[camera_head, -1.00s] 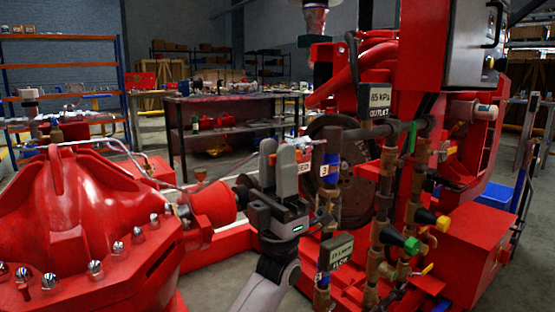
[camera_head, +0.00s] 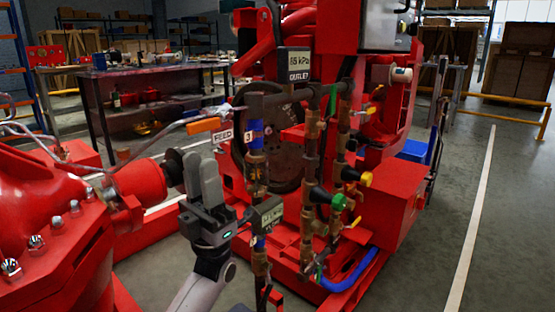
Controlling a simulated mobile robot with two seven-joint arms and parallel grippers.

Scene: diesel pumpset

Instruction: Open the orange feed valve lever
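The orange feed valve lever (camera_head: 203,125) sticks out to the left from the upright feed pipe, just above the white FEED label (camera_head: 222,137). The blue-banded valve body (camera_head: 256,135) with a "3" tag is to its right. My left gripper (camera_head: 201,165) points upward with its grey fingertips below the lever in the picture. A gap shows between the fingertips and the lever, and I see nothing held. The two fingers overlap closely from this angle, so their opening is unclear. My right gripper is out of view.
A small gauge box (camera_head: 267,214) sits close to the right of my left gripper. Brass valves with green (camera_head: 338,202) and yellow (camera_head: 366,179) knobs stand further right. A red cylinder (camera_head: 140,181) is to the left. Open floor lies at the far right.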

